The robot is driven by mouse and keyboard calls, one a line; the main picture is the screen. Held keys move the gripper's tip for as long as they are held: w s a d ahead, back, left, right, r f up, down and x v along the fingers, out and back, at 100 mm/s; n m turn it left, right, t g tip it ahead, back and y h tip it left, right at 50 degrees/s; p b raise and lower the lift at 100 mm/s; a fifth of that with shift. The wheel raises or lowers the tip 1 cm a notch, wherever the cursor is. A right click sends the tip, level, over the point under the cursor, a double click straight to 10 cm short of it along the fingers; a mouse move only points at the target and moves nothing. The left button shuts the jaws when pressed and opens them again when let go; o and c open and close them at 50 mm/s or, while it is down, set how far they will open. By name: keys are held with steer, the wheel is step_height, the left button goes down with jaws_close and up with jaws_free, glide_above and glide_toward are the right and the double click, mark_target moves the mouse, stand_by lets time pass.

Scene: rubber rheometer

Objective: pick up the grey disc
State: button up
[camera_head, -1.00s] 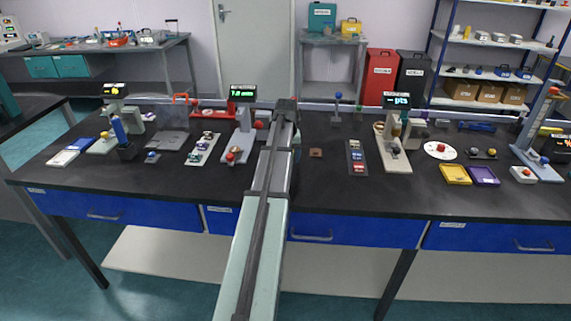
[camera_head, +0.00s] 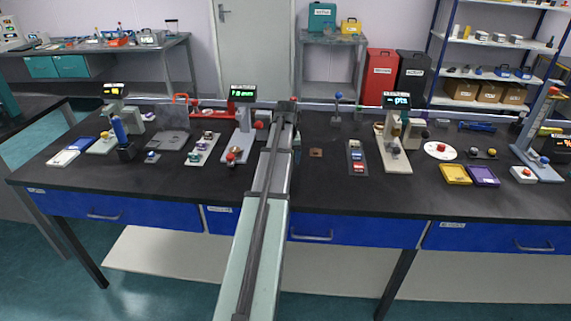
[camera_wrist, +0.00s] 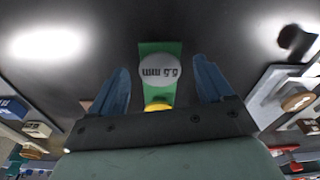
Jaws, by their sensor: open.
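The grey disc (camera_wrist: 158,70) shows in the wrist view with a dark printed millimetre marking on its face. It lies on a green strip (camera_wrist: 160,47) over the black bench top. My gripper (camera_wrist: 161,66) is open. Its two blue-grey fingers stand apart to the left and right of the disc, with no contact visible. The height of the fingertips above the disc is hard to tell. I cannot make out the disc or the fingers in the head view, where my arm covers the middle of the bench.
A yellow round part (camera_wrist: 157,106) shows close to the gripper body between the fingers. The black bench (camera_head: 330,195) carries display instruments left (camera_head: 243,130) and right (camera_head: 395,135) of my arm. A dark strip with coloured blocks (camera_head: 357,157) lies to the right. The front bench edge is mostly clear.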

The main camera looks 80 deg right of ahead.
steer(key=shift+c, duration=0.4)
steer(key=c, duration=1)
steer(key=shift+c, duration=0.2)
steer(key=shift+r, duration=0.1)
step_height(320, 180, up, 10)
steer(key=shift+r, duration=0.2)
